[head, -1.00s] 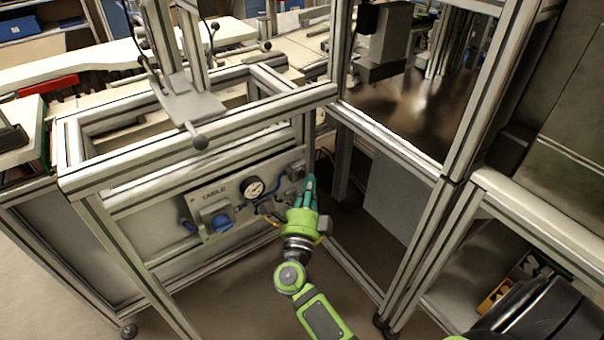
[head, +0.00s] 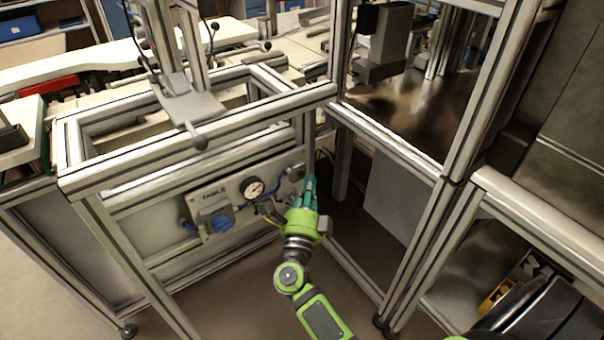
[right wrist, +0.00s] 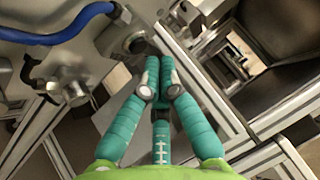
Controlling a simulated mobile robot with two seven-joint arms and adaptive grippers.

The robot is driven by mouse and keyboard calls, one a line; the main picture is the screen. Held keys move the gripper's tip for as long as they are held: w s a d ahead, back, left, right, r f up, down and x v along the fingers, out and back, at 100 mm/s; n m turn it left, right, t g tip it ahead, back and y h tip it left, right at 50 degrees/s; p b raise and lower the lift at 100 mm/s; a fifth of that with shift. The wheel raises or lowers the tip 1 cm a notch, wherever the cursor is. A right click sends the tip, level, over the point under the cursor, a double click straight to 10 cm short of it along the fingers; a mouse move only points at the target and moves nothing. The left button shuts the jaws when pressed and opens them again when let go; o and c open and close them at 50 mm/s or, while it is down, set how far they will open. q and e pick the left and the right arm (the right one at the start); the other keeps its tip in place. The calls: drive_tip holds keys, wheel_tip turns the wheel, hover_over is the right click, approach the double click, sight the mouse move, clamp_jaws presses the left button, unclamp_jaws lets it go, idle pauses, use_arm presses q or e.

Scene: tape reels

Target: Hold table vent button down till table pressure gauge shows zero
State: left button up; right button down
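The panel marked TABLE (head: 212,194) is on the front of the frame. Its round pressure gauge (head: 253,187) has a white face and a dark needle, too small to read surely. A grey block (head: 296,171) at the panel's right end, possibly the vent button's mount, shows a dark round part (right wrist: 136,44) in the right wrist view. My right gripper (head: 309,184) is just right of and below this block. In the right wrist view its teal fingers (right wrist: 159,66) are closed together and empty. I cannot tell whether they touch the dark part. My left gripper is out of view.
A blue knob (head: 221,221) is at the panel's left. A blue hose (right wrist: 65,34) runs along the panel near my fingers. An aluminium frame post (head: 341,165) stands right of my gripper. The floor (head: 230,295) in front is clear.

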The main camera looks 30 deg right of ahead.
drive_tip(key=shift+w, duration=0.15)
drive_tip(key=shift+w, duration=0.3)
drive_tip(key=shift+w+a, duration=0.1)
drive_tip(key=shift+w, duration=0.25)
idle(2.8)
drive_tip(key=shift+s, duration=0.15)
idle(0.4)
drive_tip(key=shift+s, duration=0.65)
drive_tip(key=s, duration=0.1)
drive_tip(key=s+p, duration=0.1)
drive_tip(key=s, duration=0.1)
drive_tip(key=s+p, duration=0.1)
drive_tip(key=s, duration=0.1)
drive_tip(key=shift+d, duration=0.25)
